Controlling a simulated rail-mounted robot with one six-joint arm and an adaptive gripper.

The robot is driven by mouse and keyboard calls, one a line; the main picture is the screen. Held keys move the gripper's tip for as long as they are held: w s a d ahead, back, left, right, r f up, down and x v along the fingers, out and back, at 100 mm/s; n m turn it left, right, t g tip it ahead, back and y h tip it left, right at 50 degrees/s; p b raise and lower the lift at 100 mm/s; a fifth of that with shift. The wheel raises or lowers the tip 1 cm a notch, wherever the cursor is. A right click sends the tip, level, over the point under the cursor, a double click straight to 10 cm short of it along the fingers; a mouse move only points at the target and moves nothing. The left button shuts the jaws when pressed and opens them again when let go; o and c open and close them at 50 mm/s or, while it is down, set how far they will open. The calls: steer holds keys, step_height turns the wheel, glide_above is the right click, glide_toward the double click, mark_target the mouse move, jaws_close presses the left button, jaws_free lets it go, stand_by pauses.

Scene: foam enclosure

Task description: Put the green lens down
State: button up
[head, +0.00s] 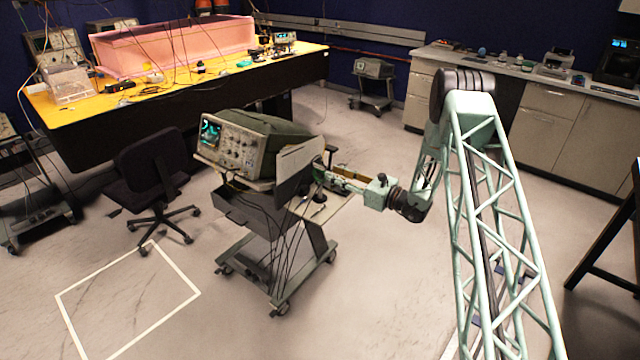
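My gripper (322,174) is at the end of my pale green arm, which reaches left toward the oscilloscope cart. Its fingertips are small and partly lost against the dark panel on the cart, so I cannot tell whether they are open or shut or hold anything. I cannot make out the green lens for sure, either at the gripper or elsewhere.
The cart carries an oscilloscope (240,145) with a lit screen. A small platform (338,205) lies beside it, under my gripper. A black chair (150,170) stands left. A yellow-topped table (215,75) holds a pink foam enclosure (170,45). Floor at front left is clear.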

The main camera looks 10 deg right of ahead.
mark_target(314, 166)
steer(key=shift+x, duration=1.15)
steer(key=shift+w+a, duration=0.1)
steer(key=shift+b+x, duration=0.35)
steer(key=shift+x, duration=2.1)
steer(key=shift+f, duration=0.15)
jaws_close()
